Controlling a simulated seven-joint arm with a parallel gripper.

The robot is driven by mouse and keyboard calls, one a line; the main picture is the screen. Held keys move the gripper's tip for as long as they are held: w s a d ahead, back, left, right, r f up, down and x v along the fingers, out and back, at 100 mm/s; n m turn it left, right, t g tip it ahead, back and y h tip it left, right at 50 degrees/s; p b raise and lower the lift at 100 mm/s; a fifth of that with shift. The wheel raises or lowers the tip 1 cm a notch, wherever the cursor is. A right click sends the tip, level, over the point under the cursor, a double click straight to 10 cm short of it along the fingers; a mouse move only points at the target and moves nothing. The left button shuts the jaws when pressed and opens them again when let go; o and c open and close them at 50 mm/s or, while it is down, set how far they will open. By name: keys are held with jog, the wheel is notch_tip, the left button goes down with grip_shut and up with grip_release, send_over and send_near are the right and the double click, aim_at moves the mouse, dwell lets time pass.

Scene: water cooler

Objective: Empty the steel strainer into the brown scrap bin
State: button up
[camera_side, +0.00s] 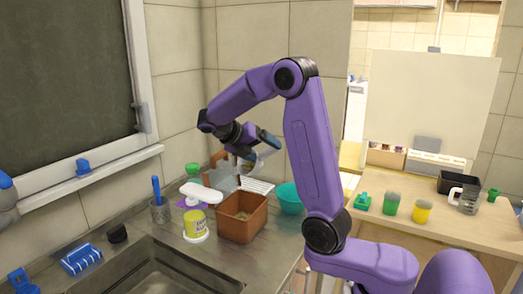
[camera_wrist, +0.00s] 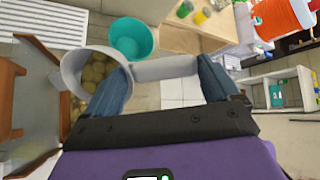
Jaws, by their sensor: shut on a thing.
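My gripper (camera_side: 262,147) is raised above the counter, behind and above the brown scrap bin (camera_side: 240,231). In the wrist view my gripper (camera_wrist: 163,72) is shut on the pale handle of the steel strainer (camera_wrist: 71,67). The strainer's round bowl is at the left finger, with several brownish-yellow round pieces inside. In the side view the strainer is small and partly hidden by the gripper. The bin is open-topped and stands on the counter by the sink. A brown wall at the wrist view's left edge may be the bin.
A teal bowl (camera_side: 289,198) stands just right of the bin; it also shows in the wrist view (camera_wrist: 131,38). The sink (camera_side: 165,275) is in front.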

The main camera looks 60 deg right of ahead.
jog(key=shift+w+a+f+g+h, duration=0.1)
jog(key=shift+w+a+g+h, duration=0.15)
jog(key=shift+a+h, duration=0.25)
jog(key=shift+w+a+g+h, duration=0.15)
jog(key=shift+a+g+h, duration=0.1)
jog(key=shift+a+h, duration=0.25)
dwell(0.9)
jog(key=shift+w+a+f+g+h, duration=0.3)
jog(key=shift+a+h, duration=0.25)
jog(key=shift+h, duration=0.15)
jog(key=shift+w+a+f+g+h, duration=0.2)
jog(key=shift+w+a+g+h, duration=0.1)
jog(key=shift+a+h, duration=0.3)
dwell(1.6)
jog(key=shift+d+r, duration=0.1)
jog(key=shift+d, duration=0.05)
